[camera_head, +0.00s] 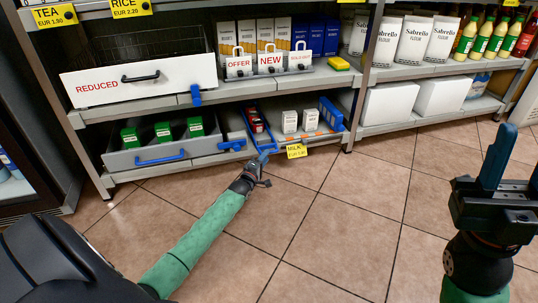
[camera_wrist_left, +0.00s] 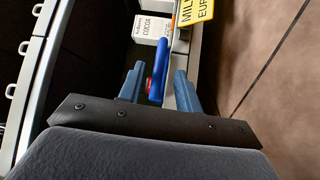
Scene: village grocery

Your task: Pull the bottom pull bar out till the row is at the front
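The blue pull bar (camera_head: 263,141) stands at the front of a lane on the bottom shelf. The row behind it holds dark red packs (camera_head: 255,120), set back from the shelf's front edge. My left gripper (camera_head: 263,158) is low, just in front of that lane. In the left wrist view the blue bar (camera_wrist_left: 158,68) lies between the two fingers of my left gripper (camera_wrist_left: 158,84), with gaps showing on both sides. A red bit of the row shows beside it. My right gripper (camera_head: 516,160) is open and empty at the right, away from the shelves.
White cocoa boxes (camera_head: 290,121) stand right of the lane, above a yellow milk label (camera_head: 297,151). A grey drawer (camera_head: 125,158) with a blue handle and green boxes is at the left. Another blue handle (camera_head: 232,145) is close by. The tiled floor (camera_head: 330,215) in front is clear.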

